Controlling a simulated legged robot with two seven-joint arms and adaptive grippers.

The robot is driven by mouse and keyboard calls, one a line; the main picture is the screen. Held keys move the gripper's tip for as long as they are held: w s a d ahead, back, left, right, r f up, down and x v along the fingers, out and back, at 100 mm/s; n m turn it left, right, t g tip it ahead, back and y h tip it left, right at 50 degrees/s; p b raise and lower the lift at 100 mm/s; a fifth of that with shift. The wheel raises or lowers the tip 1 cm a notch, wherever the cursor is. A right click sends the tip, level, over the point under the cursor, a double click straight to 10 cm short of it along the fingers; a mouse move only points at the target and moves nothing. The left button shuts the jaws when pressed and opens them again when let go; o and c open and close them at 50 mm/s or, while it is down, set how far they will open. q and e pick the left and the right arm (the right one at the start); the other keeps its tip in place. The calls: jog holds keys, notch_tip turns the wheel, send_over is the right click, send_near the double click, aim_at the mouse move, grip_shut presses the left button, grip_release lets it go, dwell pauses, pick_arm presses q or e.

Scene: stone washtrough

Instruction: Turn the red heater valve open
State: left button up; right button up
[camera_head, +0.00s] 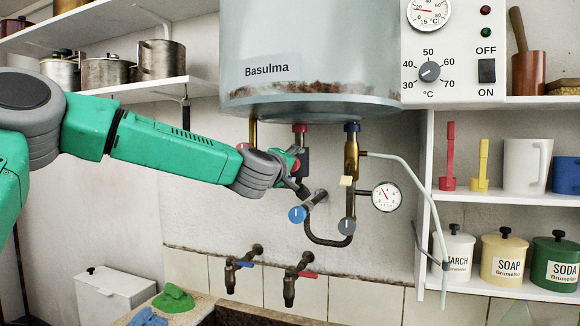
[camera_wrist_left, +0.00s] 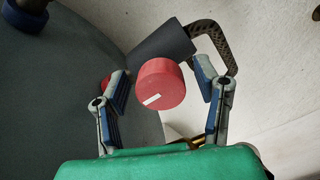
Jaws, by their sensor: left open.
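The red heater valve (camera_wrist_left: 160,85) is a round red knob with a short white mark, seen face-on in the left wrist view. It is on a dark valve body under the boiler. My left gripper (camera_wrist_left: 161,70) is open, with one finger on each side of the knob and visible gaps between. In the head view my left gripper (camera_head: 291,164) is at the pipes under the boiler (camera_head: 310,60) and hides most of the valve there. The white mark lies slightly tilted from horizontal in the wrist view. My right gripper does not show.
A blue knob (camera_head: 297,214), a grey knob (camera_head: 347,226) and a pressure gauge (camera_head: 387,196) sit close below and right of the gripper. Two taps (camera_head: 240,268) are lower on the wall. A control panel (camera_head: 453,50) and shelves stand at the right.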

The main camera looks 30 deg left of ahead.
pick_arm(q)
jog(key=v, duration=1.2)
jog(key=shift+w, duration=0.1)
jog(key=s+d+f+m+g+h+b, duration=0.1)
jog(key=d+f+m+g, duration=0.15)
jog(key=f, duration=1.05)
jog(key=s+d+f+m+g+h+b, duration=0.1)
jog(key=s+d+f+m+g, duration=0.2)
jog(key=f, duration=1)
jog(key=d+f+m+g+h+b, duration=0.1)
jog(key=d+f+m+b, duration=0.2)
jog(key=f, duration=1)
jog(key=s+d+f+m+g+h, duration=0.1)
jog(key=s+d+f+m+g, duration=0.15)
jog(key=s+f, duration=0.65)
jog(key=s+d+f+m+g, duration=0.1)
jog(key=s+f+m+g, duration=0.15)
jog(key=s+f, duration=0.65)
jog(key=s+f+m+g+b, duration=0.2)
jog(key=s+f+g, duration=0.3)
jog(key=s+f, duration=0.6)
jog(key=s, duration=0.3)
jog(key=shift+s, duration=0.3)
